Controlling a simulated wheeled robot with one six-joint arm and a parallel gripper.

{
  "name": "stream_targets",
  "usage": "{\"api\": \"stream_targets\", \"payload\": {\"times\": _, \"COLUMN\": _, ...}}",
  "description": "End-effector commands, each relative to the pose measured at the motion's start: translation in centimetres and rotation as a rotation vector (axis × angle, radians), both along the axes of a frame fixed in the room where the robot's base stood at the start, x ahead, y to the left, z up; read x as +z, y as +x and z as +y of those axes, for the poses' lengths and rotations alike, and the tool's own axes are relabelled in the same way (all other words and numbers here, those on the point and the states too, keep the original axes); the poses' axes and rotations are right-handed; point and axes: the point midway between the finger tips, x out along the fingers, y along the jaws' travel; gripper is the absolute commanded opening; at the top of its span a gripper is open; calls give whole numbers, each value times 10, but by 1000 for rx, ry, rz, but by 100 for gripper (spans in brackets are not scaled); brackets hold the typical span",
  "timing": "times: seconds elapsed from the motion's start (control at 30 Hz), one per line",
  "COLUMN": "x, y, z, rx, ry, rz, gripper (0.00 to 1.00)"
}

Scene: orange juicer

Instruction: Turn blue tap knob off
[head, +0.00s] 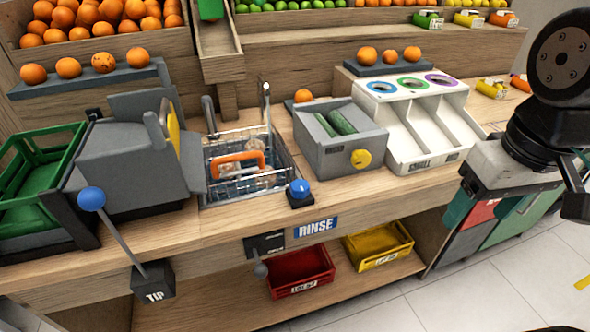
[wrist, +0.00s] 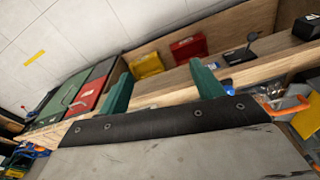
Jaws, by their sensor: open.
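The blue tap knob (head: 299,188) sits on a small black base on the wooden counter, at the right front corner of the sink (head: 240,165). My gripper (head: 493,208) is at the right in the head view, off the counter's right end and well apart from the knob. It has a grey body and teal fingers. In the wrist view, its two fingers (wrist: 160,75) stand apart with nothing between them.
A grey box with a yellow knob (head: 361,159) and a white dispenser (head: 420,120) stand right of the sink. A blue-ended lever (head: 91,199) rises at left. A rack with an orange handle (head: 238,158) is in the sink. Red (head: 300,272) and yellow (head: 378,245) crates sit below.

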Motion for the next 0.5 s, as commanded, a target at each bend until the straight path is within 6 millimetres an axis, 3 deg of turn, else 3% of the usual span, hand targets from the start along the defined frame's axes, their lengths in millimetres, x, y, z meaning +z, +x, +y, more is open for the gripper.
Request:
{"api": "stream_targets", "payload": {"times": 0.17, "x": 5, "y": 54, "z": 22, "rx": 432, "ry": -35, "rz": 28, "gripper": 66}}
{"api": "stream_targets", "payload": {"times": 0.27, "x": 2, "y": 95, "z": 44, "rx": 774, "ry": -60, "rz": 41, "gripper": 66}}
{"api": "stream_targets", "payload": {"times": 0.5, "x": -33, "y": 188, "z": 120, "rx": 1606, "ry": -107, "rz": 57, "gripper": 66}}
